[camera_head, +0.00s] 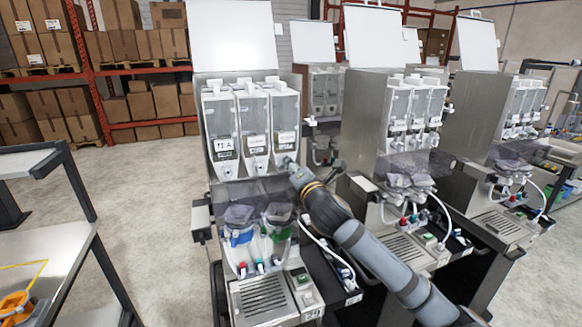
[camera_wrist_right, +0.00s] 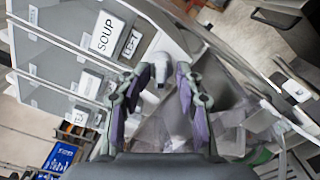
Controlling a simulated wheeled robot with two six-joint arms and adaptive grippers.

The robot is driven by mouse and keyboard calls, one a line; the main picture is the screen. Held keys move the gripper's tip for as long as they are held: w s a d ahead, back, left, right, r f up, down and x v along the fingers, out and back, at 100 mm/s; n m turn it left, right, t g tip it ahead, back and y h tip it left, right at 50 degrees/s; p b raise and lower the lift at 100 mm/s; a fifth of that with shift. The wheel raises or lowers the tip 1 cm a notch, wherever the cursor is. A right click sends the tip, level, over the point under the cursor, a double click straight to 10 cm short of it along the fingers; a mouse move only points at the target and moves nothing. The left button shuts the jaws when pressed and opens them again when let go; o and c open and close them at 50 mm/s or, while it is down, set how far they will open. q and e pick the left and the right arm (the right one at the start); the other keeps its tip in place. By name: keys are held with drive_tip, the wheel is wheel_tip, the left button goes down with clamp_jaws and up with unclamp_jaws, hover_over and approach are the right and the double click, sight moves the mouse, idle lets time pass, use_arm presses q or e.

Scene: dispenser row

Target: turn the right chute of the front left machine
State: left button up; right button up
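The front left machine (camera_head: 222,180) stands left of centre in the head view, with three clear canisters side by side. My right arm reaches in from the lower right. My right gripper (camera_head: 289,164) is at the foot of the right canister (camera_head: 285,115) and hides its chute there. In the right wrist view the right gripper (camera_wrist_right: 162,74) has its purple-padded fingers apart. The pale right chute (camera_wrist_right: 160,62) lies between the fingertips, with narrow gaps seeming to show on both sides. My left gripper is not in view.
Clear hoppers (camera_head: 240,215), tubes and a drip grate (camera_head: 262,298) sit below the canisters. A second machine (camera_head: 370,120) stands close on the right. A metal table (camera_head: 50,260) is at the left, with open floor (camera_head: 150,190) between.

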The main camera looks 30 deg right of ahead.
drive_tip(key=shift+s, duration=0.1)
drive_tip(key=c, duration=0.6)
drive_tip(key=shift+s+r, duration=0.15)
clamp_jaws()
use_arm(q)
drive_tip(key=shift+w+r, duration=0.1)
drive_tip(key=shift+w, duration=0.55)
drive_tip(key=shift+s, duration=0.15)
use_arm(e)
drive_tip(key=shift+m, duration=0.5)
use_arm(q)
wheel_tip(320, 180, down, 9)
drive_tip(key=b, duration=0.9)
use_arm(e)
drive_tip(key=m, duration=2.2)
drive_tip(key=shift+m, duration=0.4)
